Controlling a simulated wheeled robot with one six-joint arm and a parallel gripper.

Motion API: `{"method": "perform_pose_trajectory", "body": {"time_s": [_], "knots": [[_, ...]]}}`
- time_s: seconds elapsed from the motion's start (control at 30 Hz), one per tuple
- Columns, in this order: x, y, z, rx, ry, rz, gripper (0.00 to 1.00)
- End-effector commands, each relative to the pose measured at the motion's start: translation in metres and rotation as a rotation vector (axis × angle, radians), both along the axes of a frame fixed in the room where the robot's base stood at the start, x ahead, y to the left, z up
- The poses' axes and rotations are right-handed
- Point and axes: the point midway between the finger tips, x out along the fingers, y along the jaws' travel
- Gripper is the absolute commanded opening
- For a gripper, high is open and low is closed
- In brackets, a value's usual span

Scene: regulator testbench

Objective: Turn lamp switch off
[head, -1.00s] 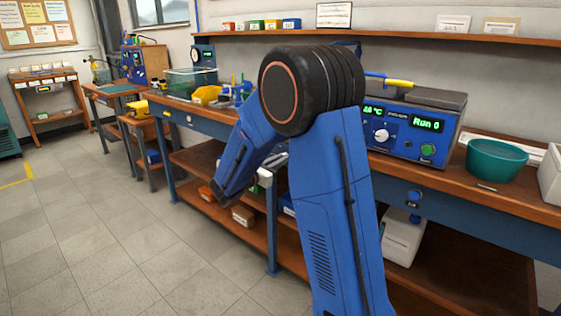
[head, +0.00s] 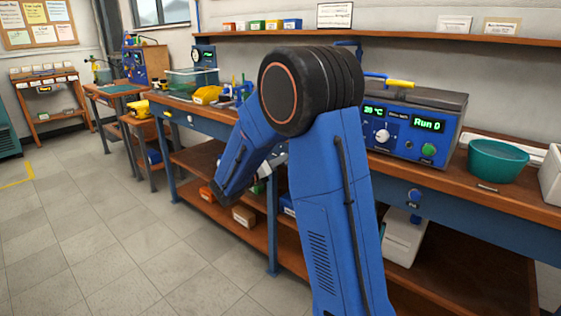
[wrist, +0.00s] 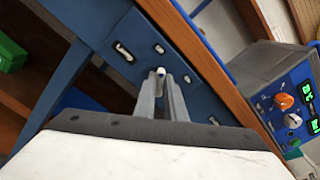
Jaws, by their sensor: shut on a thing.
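In the wrist view my gripper (wrist: 164,92) is at the blue front panel (wrist: 142,58) of the bench. Its two grey fingers are close together on a small pale-tipped lever (wrist: 161,71), which seems to stand out from the panel. The fingers hide most of the lever, so its tilt cannot be told. No label shows, and I cannot confirm that it is the lamp switch. A pale slotted fitting (wrist: 124,50) sits on the panel to the left of the fingertips.
The blue instrument (head: 410,122) with green displays stands on the bench top, with a teal bowl (head: 497,160) to its right. A lower shelf (head: 455,285) runs under the bench. The floor (head: 130,235) at left is clear.

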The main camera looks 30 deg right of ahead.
Motion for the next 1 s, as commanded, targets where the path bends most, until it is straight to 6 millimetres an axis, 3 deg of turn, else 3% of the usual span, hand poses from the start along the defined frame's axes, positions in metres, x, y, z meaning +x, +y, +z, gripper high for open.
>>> {"method": "perform_pose_trajectory", "body": {"time_s": [0.67,0.7,0.73,1.0], "knots": [[0.0004,0.0002,-0.0006,-0.019,0.055,0.001,0.0],[0.0004,0.0003,-0.0005,-0.019,0.055,0.001,0.2],[0.0004,0.0003,-0.0005,-0.019,0.055,0.001,0.27],[0.0003,0.0002,-0.0003,-0.019,0.054,0.0,0.29]]}}
